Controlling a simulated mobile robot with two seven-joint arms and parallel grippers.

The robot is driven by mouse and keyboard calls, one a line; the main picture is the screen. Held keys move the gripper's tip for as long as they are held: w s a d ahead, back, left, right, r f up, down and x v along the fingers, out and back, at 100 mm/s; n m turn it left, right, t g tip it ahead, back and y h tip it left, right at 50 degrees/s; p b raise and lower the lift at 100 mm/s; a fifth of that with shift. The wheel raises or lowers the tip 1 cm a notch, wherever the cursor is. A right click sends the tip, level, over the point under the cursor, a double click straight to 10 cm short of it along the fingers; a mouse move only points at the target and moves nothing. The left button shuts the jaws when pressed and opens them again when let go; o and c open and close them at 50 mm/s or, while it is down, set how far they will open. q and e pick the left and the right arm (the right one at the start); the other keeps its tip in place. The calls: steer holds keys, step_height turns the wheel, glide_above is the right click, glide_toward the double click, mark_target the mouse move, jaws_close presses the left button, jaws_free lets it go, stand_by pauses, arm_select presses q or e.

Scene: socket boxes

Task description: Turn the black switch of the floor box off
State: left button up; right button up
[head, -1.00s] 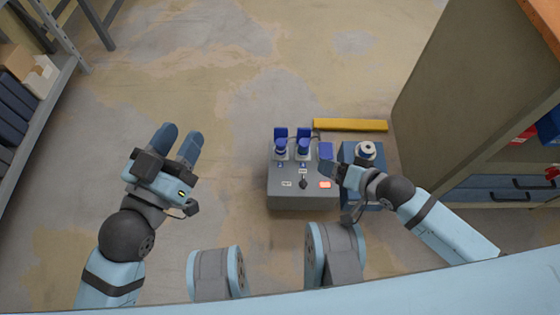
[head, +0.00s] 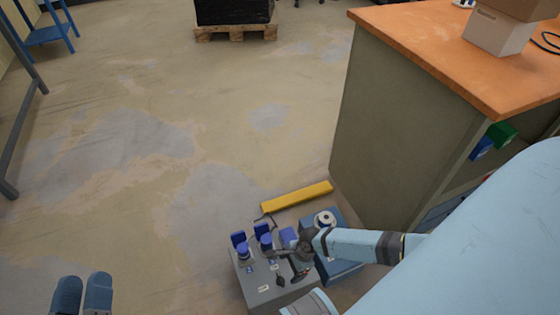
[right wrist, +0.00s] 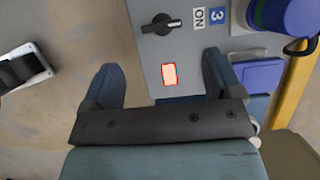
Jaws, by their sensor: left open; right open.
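The grey floor box (head: 258,292) stands on the floor, low in the head view, with blue plugs and sockets on top. Its black switch (right wrist: 162,25) shows in the right wrist view. The switch's handle lies across the picture, its marked end toward the ON label (right wrist: 199,15). An orange-red square (right wrist: 169,74) glows beside it. My right gripper (head: 300,272) is open over the box's right side; in its wrist view the fingers are spread either side of the glowing square, with the switch beyond their tips. My left gripper (head: 82,290) is open and empty, far left of the box.
A yellow bar (head: 297,196) lies behind the box. A workbench (head: 400,120) rises at the right.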

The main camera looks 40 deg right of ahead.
mark_target(281, 279)
arm_select(q)
step_height(281, 279, down, 7)
steer(key=g+b, duration=0.3)
steer(key=b, duration=0.1)
steer(key=shift+d+m, duration=0.3)
arm_select(e)
steer(key=x, duration=0.8)
steer(key=shift+a+f, duration=0.15)
steer(key=shift+f, duration=0.1)
arm_select(q)
steer(key=shift+w, duration=0.1)
arm_select(e)
steer(key=c, duration=0.9)
steer(key=shift+w+r, duration=0.1)
